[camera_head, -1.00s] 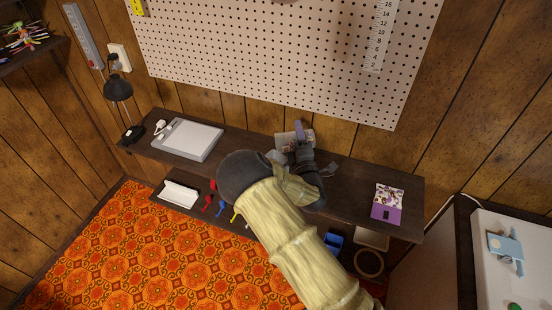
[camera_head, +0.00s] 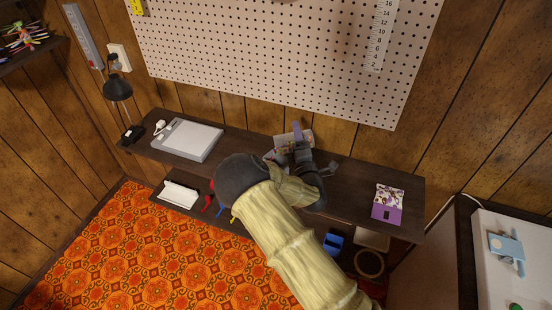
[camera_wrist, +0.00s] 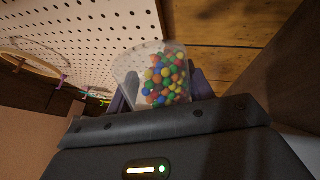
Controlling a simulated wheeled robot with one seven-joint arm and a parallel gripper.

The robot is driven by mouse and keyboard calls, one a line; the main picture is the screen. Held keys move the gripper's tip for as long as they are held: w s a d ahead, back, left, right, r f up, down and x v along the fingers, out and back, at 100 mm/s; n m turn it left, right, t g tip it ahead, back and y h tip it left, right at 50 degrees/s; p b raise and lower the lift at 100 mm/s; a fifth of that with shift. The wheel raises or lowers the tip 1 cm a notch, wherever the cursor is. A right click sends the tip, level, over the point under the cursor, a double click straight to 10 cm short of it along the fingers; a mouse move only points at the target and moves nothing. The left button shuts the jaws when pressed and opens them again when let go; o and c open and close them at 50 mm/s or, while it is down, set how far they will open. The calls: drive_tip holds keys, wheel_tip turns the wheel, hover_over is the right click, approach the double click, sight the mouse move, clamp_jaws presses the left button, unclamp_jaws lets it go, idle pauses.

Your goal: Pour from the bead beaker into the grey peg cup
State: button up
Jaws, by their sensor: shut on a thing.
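The clear bead beaker (camera_wrist: 135,66) fills the middle of the wrist view, tilted, with multicoloured beads gathered toward its right side. My gripper (camera_wrist: 160,92) is shut on it, with purple fingers on either side. In the head view my gripper (camera_head: 298,138) is over the back of the dark shelf, below the pegboard; the beaker there is small and largely covered by the gripper. I cannot make out the grey peg cup for certain in either view. No beads are visibly falling.
The dark shelf (camera_head: 350,190) holds a grey-white flat tray (camera_head: 187,139) at left and a purple patterned packet (camera_head: 388,204) at right. A black lamp (camera_head: 118,88) stands at the left end. The pegboard (camera_head: 270,60) rises close behind my gripper.

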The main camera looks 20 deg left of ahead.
drive_tip(key=shift+s+a+f+n+y+b, duration=0.2)
drive_tip(key=shift+a+n+y+b, duration=0.15)
drive_tip(key=shift+n, duration=0.65)
idle(1.9)
drive_tip(key=shift+w, duration=0.1)
drive_tip(key=shift+w+d+r+m+p, duration=0.15)
drive_tip(key=shift+d+r+m+p, duration=0.35)
drive_tip(key=shift+m, duration=0.5)
drive_tip(key=shift+w+d+r+m+t+h+p, duration=0.15)
drive_tip(key=shift+m+h+p, duration=0.15)
drive_tip(key=shift+m+h, duration=0.25)
drive_tip(key=shift+d+r+m+t+h+p, duration=0.15)
drive_tip(key=shift+m+h+p, duration=0.15)
drive_tip(key=shift+m, duration=0.35)
drive_tip(key=shift+f+b, duration=0.3)
drive_tip(key=shift+f, duration=0.05)
drive_tip(key=shift+a, duration=0.15)
